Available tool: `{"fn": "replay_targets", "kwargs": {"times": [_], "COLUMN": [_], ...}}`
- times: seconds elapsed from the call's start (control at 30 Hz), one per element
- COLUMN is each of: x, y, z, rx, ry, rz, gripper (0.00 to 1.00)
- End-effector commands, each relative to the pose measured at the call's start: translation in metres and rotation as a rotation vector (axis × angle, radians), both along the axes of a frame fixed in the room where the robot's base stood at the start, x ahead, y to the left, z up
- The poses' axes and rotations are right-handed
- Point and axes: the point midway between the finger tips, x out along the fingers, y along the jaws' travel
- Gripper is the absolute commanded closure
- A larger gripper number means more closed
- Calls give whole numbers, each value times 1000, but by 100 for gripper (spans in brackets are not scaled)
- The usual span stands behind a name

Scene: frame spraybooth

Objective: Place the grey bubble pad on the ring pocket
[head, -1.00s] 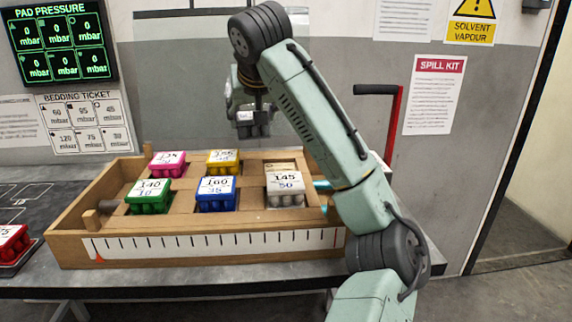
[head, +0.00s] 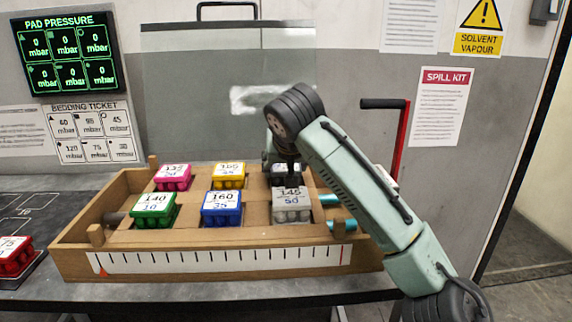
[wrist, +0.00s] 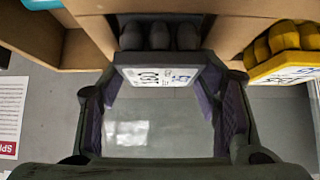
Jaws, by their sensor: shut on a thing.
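The dark grey bubble pad (head: 287,180), with a white label on top, is in my gripper (head: 284,166). In the wrist view its label (wrist: 158,76) and dark bubbles (wrist: 158,36) lie between my two fingers. It sits at the back right pocket of the wooden frame (head: 110,205), behind a light grey pad (head: 292,203). That pocket is now covered by the pad and gripper, so its ring mark is hidden. I cannot tell whether the pad rests fully down.
Pink (head: 173,177), yellow (head: 228,175), green (head: 153,208) and blue (head: 221,207) pads sit in the other pockets. A red pad (head: 12,256) lies left of the frame. A clear screen (head: 225,85) stands behind. The pressure board (head: 66,50) reads zero.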

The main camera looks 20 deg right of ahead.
Motion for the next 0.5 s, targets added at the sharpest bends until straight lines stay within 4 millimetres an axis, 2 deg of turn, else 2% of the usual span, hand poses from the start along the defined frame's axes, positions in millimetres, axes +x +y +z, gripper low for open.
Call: {"fn": "replay_targets", "kwargs": {"times": [0.3, 0.33, 0.5], "x": [0, 0, 0], "y": [0, 0, 0], "z": [-3, -3, -2], "rx": [0, -1, -1], "ry": [-1, -1, -1], "rz": [1, 1, 1], "gripper": [74, 41, 30]}}
